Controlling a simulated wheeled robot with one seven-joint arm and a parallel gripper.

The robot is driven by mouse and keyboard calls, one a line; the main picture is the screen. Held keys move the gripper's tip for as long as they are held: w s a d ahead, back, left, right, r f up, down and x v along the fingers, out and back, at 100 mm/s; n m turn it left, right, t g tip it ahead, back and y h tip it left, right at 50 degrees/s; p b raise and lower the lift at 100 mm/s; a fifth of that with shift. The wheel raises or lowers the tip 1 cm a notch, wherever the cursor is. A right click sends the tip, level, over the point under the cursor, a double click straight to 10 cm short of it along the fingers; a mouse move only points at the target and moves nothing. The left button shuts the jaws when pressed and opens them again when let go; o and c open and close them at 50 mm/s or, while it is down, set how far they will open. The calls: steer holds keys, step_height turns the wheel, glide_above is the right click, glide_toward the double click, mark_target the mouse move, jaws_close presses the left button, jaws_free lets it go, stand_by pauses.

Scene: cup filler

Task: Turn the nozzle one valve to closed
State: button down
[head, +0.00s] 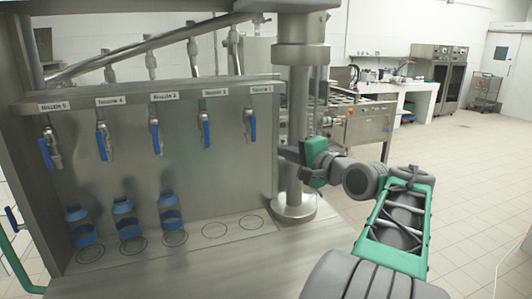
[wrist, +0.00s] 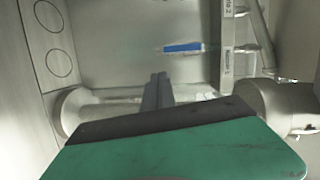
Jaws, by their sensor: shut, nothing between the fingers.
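The nozzle one valve (head: 252,124) is at the right end of the panel row, under its label. Its blue handle hangs nearly straight down. In the wrist view the blue handle (wrist: 183,47) lies beyond my fingertips, beside the nozzle 1 label (wrist: 226,62). My gripper (head: 283,152) is at the panel's right edge, below and to the right of the valve, apart from the handle. In the wrist view my gripper (wrist: 158,76) has its dark fingers together with nothing between them. The green gripper body covers the lower part of that view.
Several other blue-handled valves, such as nozzle two (head: 206,129), hang to the left. Blue bottles (head: 170,214) stand on the left of the shelf; two marked circles (head: 215,230) at right are empty. A steel column (head: 296,130) stands beside my gripper.

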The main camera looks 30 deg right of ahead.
mark_target(253, 129)
steer(key=s+d+r+m+t, duration=0.1)
steer(key=s+d+r, duration=0.1)
steer(key=s+d, duration=0.1)
steer(key=w+a+p, duration=0.2)
steer(key=w+a, duration=0.1)
steer(key=w, duration=0.8)
steer(key=shift+w+a+f+m+h+p, duration=0.15)
steer(key=shift+w+a+m+h+p, duration=0.1)
steer(key=shift+a+m+h+p, duration=0.1)
steer(key=shift+a, duration=0.1)
